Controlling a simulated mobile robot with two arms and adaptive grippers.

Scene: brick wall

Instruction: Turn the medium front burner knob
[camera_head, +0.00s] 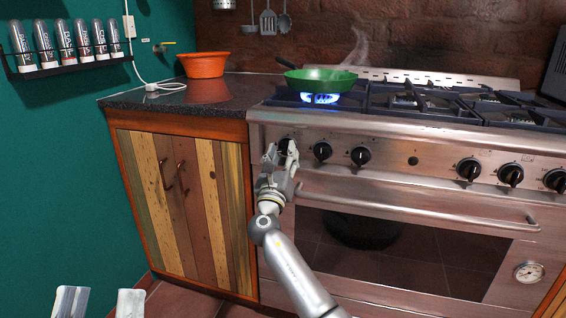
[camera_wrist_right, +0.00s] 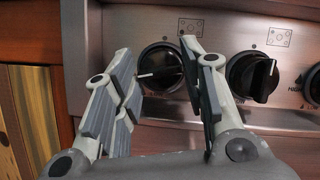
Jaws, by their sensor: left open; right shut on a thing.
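A row of black burner knobs runs along the steel front panel of the stove (camera_head: 440,158). My right gripper (camera_head: 279,157) is at the leftmost knob (camera_head: 287,144), which it partly hides. In the right wrist view, this leftmost knob (camera_wrist_right: 160,68) shows between the two fingers, its white pointer line toward the left. My right gripper (camera_wrist_right: 160,84) is shut on it. The second knob (camera_head: 322,151) stands just right of the gripper, and a third knob (camera_head: 361,156) is beyond it. My left gripper (camera_head: 100,303) is open and empty at the lower left, far from the stove.
A green pan (camera_head: 320,80) sits over a lit blue flame (camera_head: 319,98) on the left burner, with steam above it. The oven handle (camera_head: 430,208) juts out below the knobs. A wooden cabinet (camera_head: 185,205) and an orange bowl (camera_head: 203,66) on the counter are at left.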

